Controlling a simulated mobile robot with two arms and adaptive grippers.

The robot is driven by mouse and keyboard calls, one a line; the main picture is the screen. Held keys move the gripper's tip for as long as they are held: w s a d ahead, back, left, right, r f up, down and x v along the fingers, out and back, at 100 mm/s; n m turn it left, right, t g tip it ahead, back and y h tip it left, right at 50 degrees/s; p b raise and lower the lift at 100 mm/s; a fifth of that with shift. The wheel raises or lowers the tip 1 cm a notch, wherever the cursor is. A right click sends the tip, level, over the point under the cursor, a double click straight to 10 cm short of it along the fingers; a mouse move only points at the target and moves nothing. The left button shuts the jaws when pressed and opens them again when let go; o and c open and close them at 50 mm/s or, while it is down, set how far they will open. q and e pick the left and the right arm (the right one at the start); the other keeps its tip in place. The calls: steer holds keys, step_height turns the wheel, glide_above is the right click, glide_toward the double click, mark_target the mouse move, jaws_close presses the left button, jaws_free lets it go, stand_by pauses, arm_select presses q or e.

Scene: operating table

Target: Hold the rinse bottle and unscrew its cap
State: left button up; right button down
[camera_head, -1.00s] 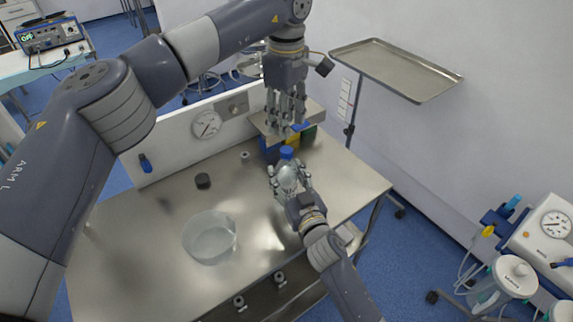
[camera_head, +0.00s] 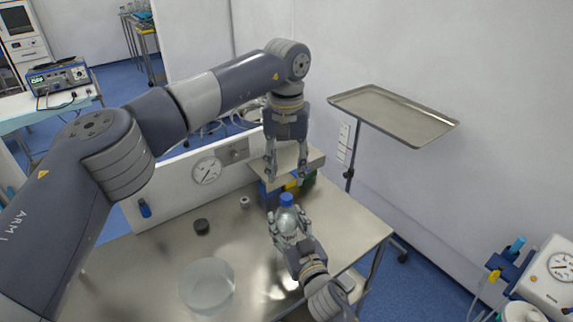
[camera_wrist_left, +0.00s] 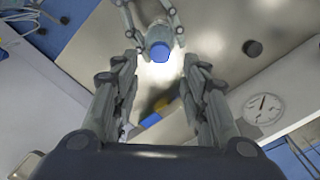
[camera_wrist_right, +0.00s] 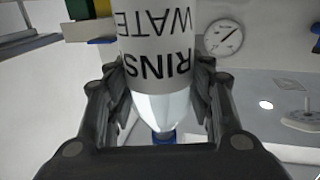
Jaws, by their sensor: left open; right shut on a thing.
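The rinse bottle (camera_head: 287,220) is clear with a blue cap (camera_head: 286,199) on top, and stands upright between the fingers of my right gripper (camera_head: 290,229). My right gripper is shut on its body. In the right wrist view the bottle's white label (camera_wrist_right: 160,45) reads upside down, with the blue cap at the bottom of the picture. My left gripper (camera_head: 287,175) is open and empty, pointing down above the cap and apart from it. In the left wrist view the cap (camera_wrist_left: 160,51) shows just beyond and between the open fingers.
A clear bowl (camera_head: 207,285) and a dark round piece (camera_head: 202,227) are on the steel table (camera_head: 150,265). Behind my left gripper is a raised shelf (camera_head: 312,160) with blue, yellow and green blocks beneath. A steel tray (camera_head: 393,113) on a stand is at the right.

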mark_target(286, 197)
arm_select(q)
step_height(286, 197, down, 7)
steer(key=shift+f, duration=0.2)
stand_by(0.3)
jaws_close()
